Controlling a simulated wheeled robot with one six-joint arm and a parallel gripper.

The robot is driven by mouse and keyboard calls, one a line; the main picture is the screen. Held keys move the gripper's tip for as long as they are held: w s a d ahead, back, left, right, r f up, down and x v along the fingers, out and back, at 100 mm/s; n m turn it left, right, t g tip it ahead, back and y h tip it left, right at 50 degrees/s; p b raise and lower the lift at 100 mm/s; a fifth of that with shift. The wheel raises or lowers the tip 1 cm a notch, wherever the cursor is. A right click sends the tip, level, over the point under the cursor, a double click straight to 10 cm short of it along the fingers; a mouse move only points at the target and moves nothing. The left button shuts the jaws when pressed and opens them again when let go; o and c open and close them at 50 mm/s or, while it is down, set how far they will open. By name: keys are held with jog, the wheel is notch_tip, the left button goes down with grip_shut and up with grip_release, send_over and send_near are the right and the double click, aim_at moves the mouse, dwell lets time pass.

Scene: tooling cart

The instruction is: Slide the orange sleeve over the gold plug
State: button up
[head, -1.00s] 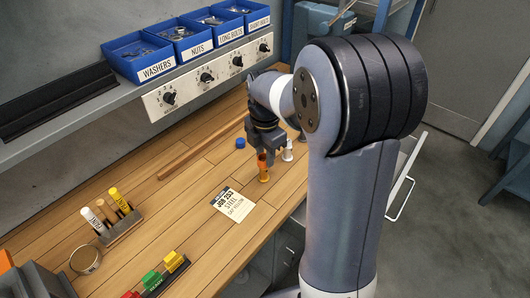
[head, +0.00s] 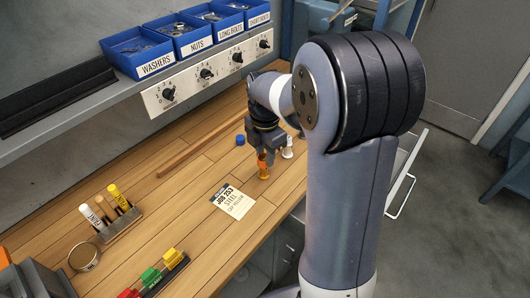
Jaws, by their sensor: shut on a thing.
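My gripper (head: 262,153) points down over the wooden bench and is shut on the orange sleeve (head: 262,158). The gold plug (head: 264,173) stands upright on the bench directly beneath the sleeve. The sleeve's lower edge appears to meet the top of the plug. At this size I cannot tell whether it is around the plug or just above it. The fingers hide part of the sleeve.
A white plug-like piece (head: 288,149) stands close to the right of my gripper. A blue cap (head: 240,140) lies behind to the left. A job card (head: 233,201) lies in front. A wooden strip (head: 200,148) and marker rack (head: 122,224) are further left.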

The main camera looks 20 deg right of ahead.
jog(key=shift+f, duration=0.15)
jog(key=shift+f+b, duration=0.35)
jog(key=shift+f, duration=0.1)
jog(key=shift+f, duration=0.3)
dwell(0.5)
jog(key=shift+f+b, duration=0.3)
jog(key=shift+b, duration=0.05)
jog(key=shift+f, duration=0.3)
jog(key=shift+f+b, duration=0.35)
jog(key=shift+f, duration=0.2)
dwell(0.7)
jog(key=o, duration=1.5)
